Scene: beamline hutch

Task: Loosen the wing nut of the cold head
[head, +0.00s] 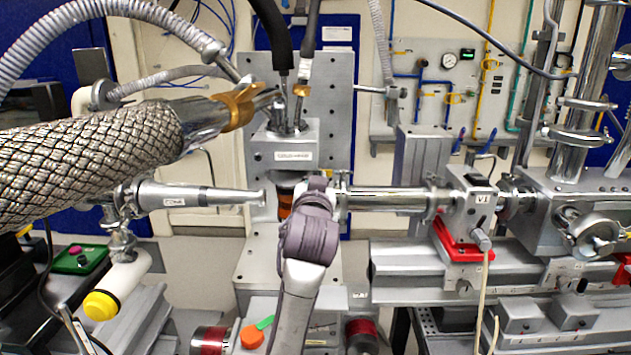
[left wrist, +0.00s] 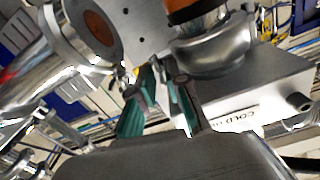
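The cold head (head: 285,152) is a grey labelled block on an upright plate in the middle of the head view. It fills the upper right of the left wrist view (left wrist: 255,85), beside a rounded metal collar (left wrist: 215,50). My left gripper (left wrist: 166,72) is close to the cold head, with its two teal-padded fingers apart and nothing clearly between them. In the head view my left wrist hides the fingers, just below and right of the block. I cannot clearly make out the wing nut; a small shiny part (left wrist: 128,74) lies near the fingertips. My right gripper is not in view.
A thick braided hose (head: 90,165) crosses the left side. A tapered metal tube (head: 200,196) points at the cold head from the left. A beam pipe (head: 385,199) runs right to a valve block (head: 470,205). Cables hang above the cold head.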

